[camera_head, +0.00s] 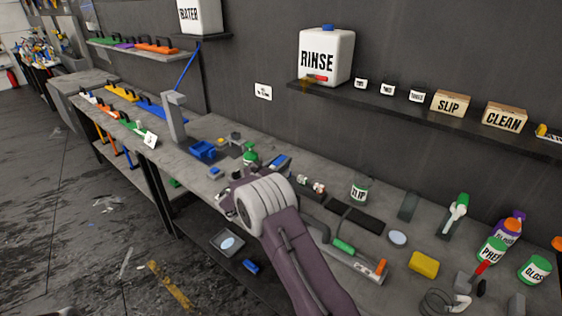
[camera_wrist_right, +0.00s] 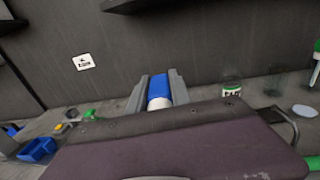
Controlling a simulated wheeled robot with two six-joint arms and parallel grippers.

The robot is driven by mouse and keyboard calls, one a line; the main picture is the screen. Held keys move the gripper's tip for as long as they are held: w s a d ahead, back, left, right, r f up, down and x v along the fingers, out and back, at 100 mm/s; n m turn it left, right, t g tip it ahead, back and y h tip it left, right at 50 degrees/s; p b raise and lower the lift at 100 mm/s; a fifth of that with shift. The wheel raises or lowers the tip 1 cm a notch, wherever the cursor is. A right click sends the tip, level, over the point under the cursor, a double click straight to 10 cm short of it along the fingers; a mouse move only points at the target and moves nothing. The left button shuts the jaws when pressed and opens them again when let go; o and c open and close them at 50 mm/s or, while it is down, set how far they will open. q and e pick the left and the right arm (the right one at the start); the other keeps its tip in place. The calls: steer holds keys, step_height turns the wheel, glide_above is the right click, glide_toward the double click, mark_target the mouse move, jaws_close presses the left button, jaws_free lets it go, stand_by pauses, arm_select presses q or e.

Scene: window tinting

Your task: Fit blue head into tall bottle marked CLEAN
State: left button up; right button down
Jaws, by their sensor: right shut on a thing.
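My right gripper (camera_head: 279,163) is over the workbench in the head view, partly hidden by its own wrist. In the right wrist view my right gripper (camera_wrist_right: 159,90) is shut on a blue piece with a white band, likely the blue head (camera_wrist_right: 157,86), between its two grey fingers. The held piece shows only as a small blue patch in the head view. I cannot make out a tall bottle marked CLEAN. The word CLEAN shows on a cardboard box (camera_head: 503,117) on the wall shelf. My left gripper is not in view.
A clear jar with a green top (camera_head: 360,191) stands right of my gripper. A blue tray (camera_head: 203,149) lies to its left. A white RINSE jug (camera_head: 326,56) stands on the shelf (camera_head: 400,102).

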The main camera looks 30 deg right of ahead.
steer(key=c, duration=1.1)
jaws_free()
steer(key=b+v, duration=0.2)
steer(key=v, duration=0.7)
steer(key=shift+f, duration=0.1)
